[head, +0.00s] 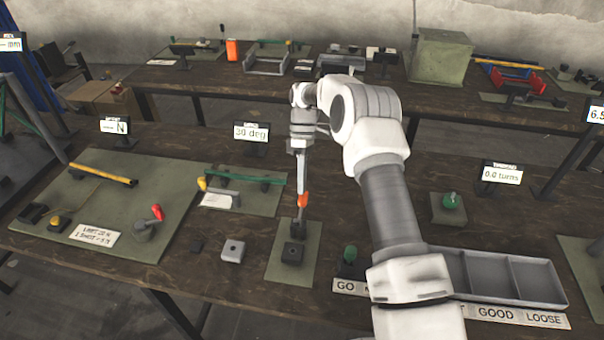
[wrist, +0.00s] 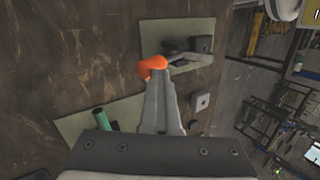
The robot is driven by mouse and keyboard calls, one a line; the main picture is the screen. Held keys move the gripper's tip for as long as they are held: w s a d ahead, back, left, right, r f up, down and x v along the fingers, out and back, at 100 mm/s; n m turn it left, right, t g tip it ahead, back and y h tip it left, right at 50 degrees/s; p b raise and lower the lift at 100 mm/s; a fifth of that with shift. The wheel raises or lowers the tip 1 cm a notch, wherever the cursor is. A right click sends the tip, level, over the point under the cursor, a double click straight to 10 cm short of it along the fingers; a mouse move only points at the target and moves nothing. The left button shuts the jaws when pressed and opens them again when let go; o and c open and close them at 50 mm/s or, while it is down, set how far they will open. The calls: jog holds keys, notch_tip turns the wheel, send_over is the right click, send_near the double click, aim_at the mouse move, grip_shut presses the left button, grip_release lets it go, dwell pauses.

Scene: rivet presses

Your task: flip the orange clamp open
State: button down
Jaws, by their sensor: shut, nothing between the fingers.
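The orange clamp handle (head: 302,199) stands roughly upright above its dark metal base on a green-grey plate (head: 280,265) in the middle of the bench. In the wrist view the orange tip (wrist: 150,68) lies just past my fingertips, with its grey lever running right to the clamp's dark body (wrist: 175,47). My gripper (head: 301,183) points down from above, its fingers shut and empty. The fingertips (wrist: 160,80) are at or very close to the orange tip; I cannot tell whether they touch it.
A sign reading about 30 deg (head: 251,132) stands behind the clamp. A green bar fixture (head: 245,177) is behind left, and a grey block (head: 232,250) is left of the plate. A red-handled fixture (head: 148,225) stands further left. A grey divided tray (head: 500,277) is at the right.

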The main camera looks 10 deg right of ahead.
jog(key=p+v, duration=0.6)
jog(key=v, duration=0.6)
jog(key=shift+p, duration=0.35)
jog(key=shift+r, duration=0.1)
jog(key=shift+s, duration=0.1)
dwell(0.5)
